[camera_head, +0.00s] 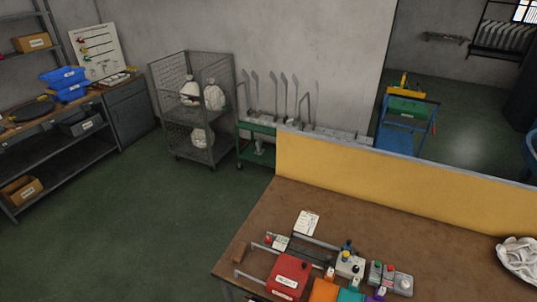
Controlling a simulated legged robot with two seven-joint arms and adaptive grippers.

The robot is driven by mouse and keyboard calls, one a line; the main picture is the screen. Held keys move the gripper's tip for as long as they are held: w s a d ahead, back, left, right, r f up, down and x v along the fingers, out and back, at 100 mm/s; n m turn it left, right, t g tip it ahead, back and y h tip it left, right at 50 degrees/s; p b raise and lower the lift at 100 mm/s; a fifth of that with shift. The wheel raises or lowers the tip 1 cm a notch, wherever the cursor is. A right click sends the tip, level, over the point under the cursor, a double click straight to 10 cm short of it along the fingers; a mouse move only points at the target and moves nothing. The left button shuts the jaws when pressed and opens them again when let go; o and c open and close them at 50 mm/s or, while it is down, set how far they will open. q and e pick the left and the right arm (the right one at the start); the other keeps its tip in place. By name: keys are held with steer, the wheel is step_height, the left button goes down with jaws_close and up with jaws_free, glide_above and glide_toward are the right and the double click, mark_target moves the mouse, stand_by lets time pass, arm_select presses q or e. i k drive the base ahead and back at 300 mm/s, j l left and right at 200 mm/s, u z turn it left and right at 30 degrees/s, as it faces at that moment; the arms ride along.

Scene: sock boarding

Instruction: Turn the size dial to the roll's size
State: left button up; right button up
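A grey control box (389,278) with a red and a green button and a round pale knob (405,283) sits on the brown table (255,243) at the lower right. The knob may be the size dial; its setting is too small to read. A second pale box (350,264) with a blue-black and a yellow top part stands to its left. Orange (323,291), teal (350,295) and purple (379,294) pieces with white tags lie at the bottom edge, partly cut off. I cannot tell which is the roll, nor read a size. Neither gripper shows.
A red box (288,277) with a white label and metal rails stand left of the control boxes. A white card (307,222) lies behind them. A yellow partition (400,185) borders the table's back. White cloth (518,258) lies at the right. The table's middle right is clear.

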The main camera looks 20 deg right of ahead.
mark_target(356, 268)
steer(key=z, duration=0.45)
steer(key=k+z, duration=0.15)
steer(key=z, duration=0.7)
steer(key=k, duration=0.05)
